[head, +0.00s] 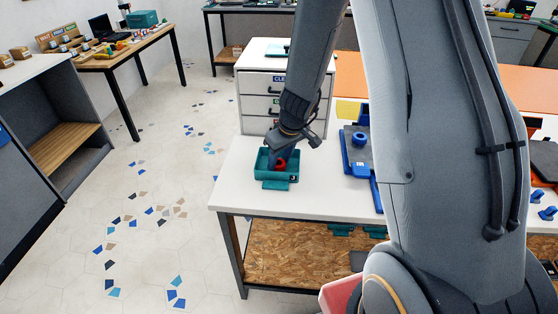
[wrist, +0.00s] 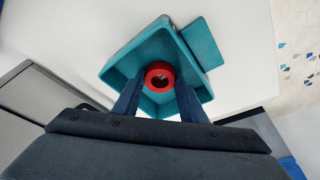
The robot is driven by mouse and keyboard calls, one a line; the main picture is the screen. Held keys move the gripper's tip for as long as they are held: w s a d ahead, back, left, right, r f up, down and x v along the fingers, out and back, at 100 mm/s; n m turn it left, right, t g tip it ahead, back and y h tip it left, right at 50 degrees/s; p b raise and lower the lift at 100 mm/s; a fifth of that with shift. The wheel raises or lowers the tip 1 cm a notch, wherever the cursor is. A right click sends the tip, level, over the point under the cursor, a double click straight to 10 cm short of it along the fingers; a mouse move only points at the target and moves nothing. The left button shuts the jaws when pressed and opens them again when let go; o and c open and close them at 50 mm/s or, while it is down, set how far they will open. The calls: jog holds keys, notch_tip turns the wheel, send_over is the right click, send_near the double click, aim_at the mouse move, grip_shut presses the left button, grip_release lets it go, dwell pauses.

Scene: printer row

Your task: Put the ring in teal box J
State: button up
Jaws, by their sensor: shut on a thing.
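A small red ring (wrist: 160,76) is between the fingertips of my gripper (wrist: 158,98) in the wrist view. My gripper is shut on it. The teal box (wrist: 120,67) lies beneath the ring, and the ring shows against its open inside. In the head view the teal box (head: 262,172) stands near the left end of the white table, with a tab at its front and a small marking I cannot read. The red ring (head: 281,163) shows at the box opening, below my gripper (head: 282,153). How deep the ring sits in the box is hard to tell.
A white drawer unit (head: 252,90) stands behind the box. A blue and grey printer (head: 359,155) with a blue part on it is to the right. The white table top (head: 235,178) left of the box is clear. My arm hides much of the right side.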

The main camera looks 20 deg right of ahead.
jog(key=shift+f, duration=0.15)
jog(key=o, duration=1)
jog(key=shift+r, duration=0.35)
jog(key=v, duration=1.2)
jog(key=s+m, duration=0.1)
jog(key=s, duration=0.5)
jog(key=s+a+m+g, duration=0.1)
jog(key=s+m, duration=0.1)
jog(key=s, duration=0.4)
jog(key=s+m+g+h, duration=0.1)
jog(key=s, duration=0.5)
jog(key=shift+s+a+r+m, duration=0.15)
jog(key=shift+a+r+m, duration=0.15)
